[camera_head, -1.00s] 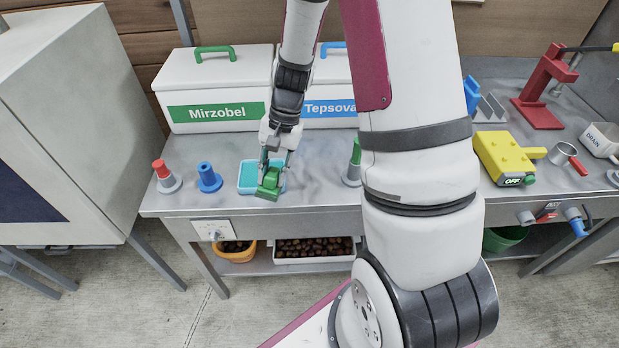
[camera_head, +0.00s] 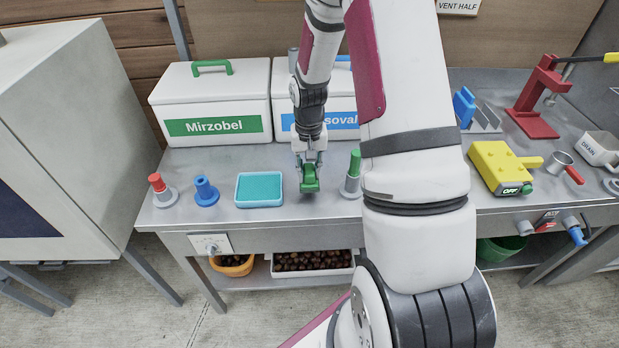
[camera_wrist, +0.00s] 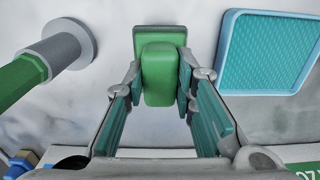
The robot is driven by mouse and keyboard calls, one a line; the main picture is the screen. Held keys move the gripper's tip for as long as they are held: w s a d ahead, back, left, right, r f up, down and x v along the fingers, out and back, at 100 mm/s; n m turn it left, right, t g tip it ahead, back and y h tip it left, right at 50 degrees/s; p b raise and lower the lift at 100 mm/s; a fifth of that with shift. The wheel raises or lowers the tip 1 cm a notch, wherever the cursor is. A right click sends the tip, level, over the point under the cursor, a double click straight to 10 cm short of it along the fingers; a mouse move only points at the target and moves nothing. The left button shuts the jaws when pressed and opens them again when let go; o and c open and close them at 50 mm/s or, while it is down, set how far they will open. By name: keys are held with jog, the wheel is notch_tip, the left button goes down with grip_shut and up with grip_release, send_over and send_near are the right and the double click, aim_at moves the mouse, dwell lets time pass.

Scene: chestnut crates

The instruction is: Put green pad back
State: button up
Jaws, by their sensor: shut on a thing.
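My gripper (camera_head: 309,176) is shut on the green pad (camera_head: 310,180), a green block with a flat base. In the wrist view the pad (camera_wrist: 163,75) sits between the two teal fingers, its flat base at the far end. The pad is over the bare bench top between the teal tray and the green-handled stamp; I cannot tell whether it touches the bench. The blue-rimmed teal tray (camera_head: 259,189) lies left of the pad and is empty. It also shows at the right of the wrist view (camera_wrist: 268,50).
The green-handled grey stand (camera_head: 352,176) is close on the right. A blue-topped stand (camera_head: 206,191) and a red-topped stand (camera_head: 162,190) stand left of the tray. Behind are the Mirzobel box (camera_head: 212,103) and a blue-labelled box (camera_head: 341,107). A yellow device (camera_head: 500,168) is at right.

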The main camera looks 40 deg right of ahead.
aim_at(309, 178)
jog(key=shift+f, duration=1.6)
jog(key=o, duration=1)
jog(key=shift+o, duration=0.2)
jog(key=shift+r, duration=0.1)
